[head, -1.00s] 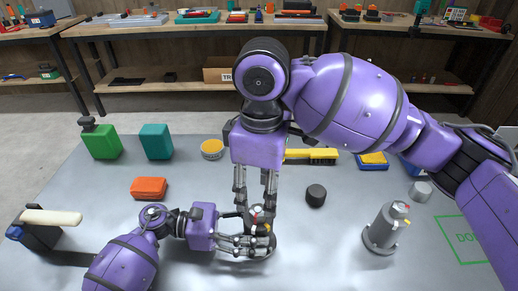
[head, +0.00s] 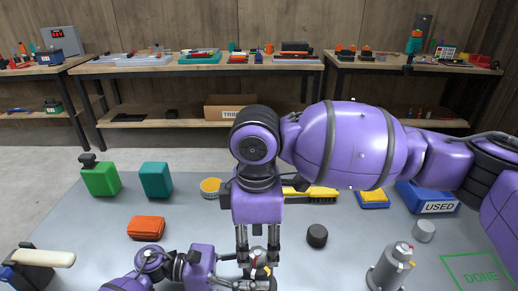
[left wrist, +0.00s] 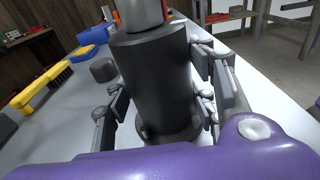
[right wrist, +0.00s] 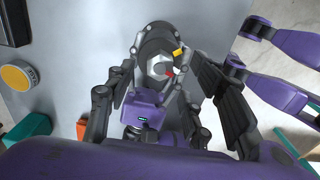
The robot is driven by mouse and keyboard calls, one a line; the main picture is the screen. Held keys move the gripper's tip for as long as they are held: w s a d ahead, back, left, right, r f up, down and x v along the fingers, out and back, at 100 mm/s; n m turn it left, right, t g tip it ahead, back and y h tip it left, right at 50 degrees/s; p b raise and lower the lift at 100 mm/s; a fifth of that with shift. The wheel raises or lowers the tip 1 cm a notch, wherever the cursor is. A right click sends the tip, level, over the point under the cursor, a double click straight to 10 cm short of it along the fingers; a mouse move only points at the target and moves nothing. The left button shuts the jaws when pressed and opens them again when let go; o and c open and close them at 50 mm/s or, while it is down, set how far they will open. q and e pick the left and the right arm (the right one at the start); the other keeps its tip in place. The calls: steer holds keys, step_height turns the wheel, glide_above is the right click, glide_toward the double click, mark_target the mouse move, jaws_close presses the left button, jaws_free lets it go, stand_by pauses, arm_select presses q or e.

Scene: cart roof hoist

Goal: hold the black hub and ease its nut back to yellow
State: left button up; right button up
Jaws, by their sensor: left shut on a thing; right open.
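The black hub (left wrist: 152,85) stands upright on the table, and my left gripper (left wrist: 160,105) is shut around its body from the side. In the head view the hub is mostly hidden low in the picture. Its grey nut (right wrist: 158,67) shows from above in the right wrist view, with a red mark (right wrist: 169,74) and a yellow mark (right wrist: 178,52) beside it; the two marks are apart. My right gripper (head: 258,252) points straight down over the hub, open, with its fingers on either side of the nut. I cannot tell whether they touch it.
A grey hub (head: 388,270) with its own nut stands to the right, and a small black cylinder (head: 317,236) stands between. A yellow brush (head: 312,194), a blue USED bin (head: 428,196) and an orange block (head: 146,228) lie around. The green DONE square (head: 475,270) is empty.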

mark_target(257, 255)
steer(key=shift+f, duration=1.5)
steer(key=shift+c, duration=0.2)
steer(key=c, duration=1.2)
steer(key=shift+s, duration=0.1)
jaws_close()
steer(key=shift+s+n, duration=0.1)
steer(key=shift+n, duration=1.1)
